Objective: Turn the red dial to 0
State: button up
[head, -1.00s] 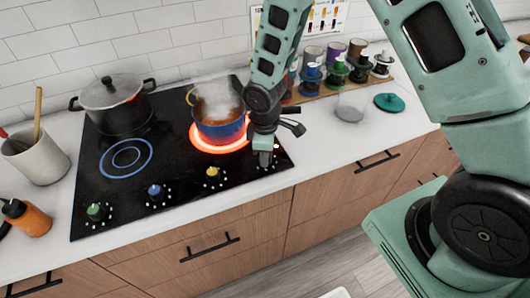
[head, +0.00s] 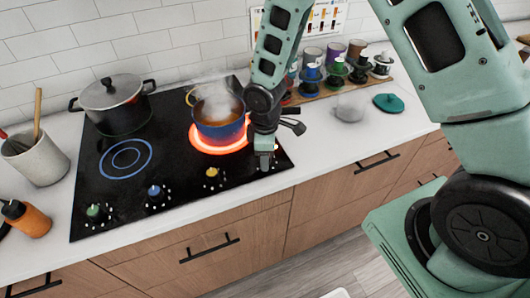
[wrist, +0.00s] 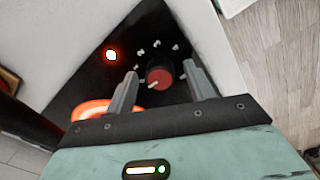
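The red dial (wrist: 160,74) shows in the wrist view on the black cooktop's corner, with a pale pointer line toward the lower left of the picture. My gripper (wrist: 161,71) is open, with one finger on each side of the dial. A gap shows on both sides, though contact low down cannot be told. White marks (wrist: 157,44) ring the dial, too blurred to read, and a bright red-rimmed light (wrist: 111,55) glows nearby. In the head view my gripper (head: 264,158) points down at the cooktop's front right and hides the dial.
A steaming blue pot (head: 219,128) sits on a glowing red burner (head: 203,147) close left of my gripper. A black lidded pot (head: 116,105) stands at the back left. Yellow (head: 212,172), blue (head: 154,191) and green (head: 94,210) dials line the cooktop's front edge.

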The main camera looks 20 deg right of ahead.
notch_tip(320, 180, up, 17)
jog(key=b, duration=0.1)
jog(key=shift+s+a+r, duration=0.15)
jog(key=shift+s+r, duration=0.05)
jog(key=shift+s, duration=0.15)
dwell(0.5)
jog(key=s+a+m, duration=0.2)
jog(key=s+a, duration=0.1)
jog(key=s, duration=0.8)
jog(key=s+a+r+m+b, duration=0.1)
jog(key=s+a+m, duration=0.2)
jog(key=s, duration=0.8)
jog(key=shift+r+y+b, duration=0.25)
jog(key=shift+y+b, duration=0.05)
jog(key=shift+y, duration=0.1)
